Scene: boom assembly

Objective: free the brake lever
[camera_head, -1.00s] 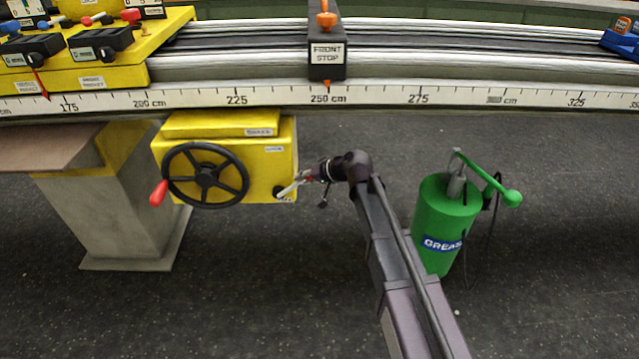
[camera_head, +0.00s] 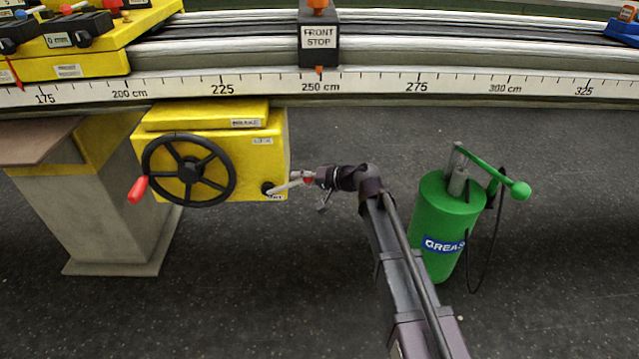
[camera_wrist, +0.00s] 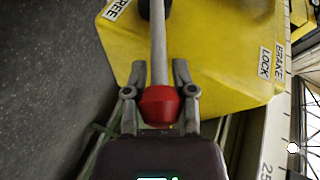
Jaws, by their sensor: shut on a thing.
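The brake lever is a grey rod with a red knob; in the wrist view its rod (camera_wrist: 158,45) runs away from me to a dark pivot. In the head view the lever (camera_head: 288,184) sticks out rightward from the lower right of the yellow brake box (camera_head: 215,160), tilted slightly up. My gripper (camera_head: 314,178) is shut on the lever; in the wrist view the fingers (camera_wrist: 159,72) lie on both sides of the red knob (camera_wrist: 160,106). The LOCK label (camera_wrist: 264,62) is right of the lever and the FREE label (camera_wrist: 116,8) is upper left. The pivot is partly cut off there.
A black handwheel (camera_head: 189,170) with a red handle is on the box's front. A green grease pump (camera_head: 446,225) stands right of my arm. The ruled rail (camera_head: 400,88) runs above the box. A grey pedestal (camera_head: 110,220) stands left. The floor below is clear.

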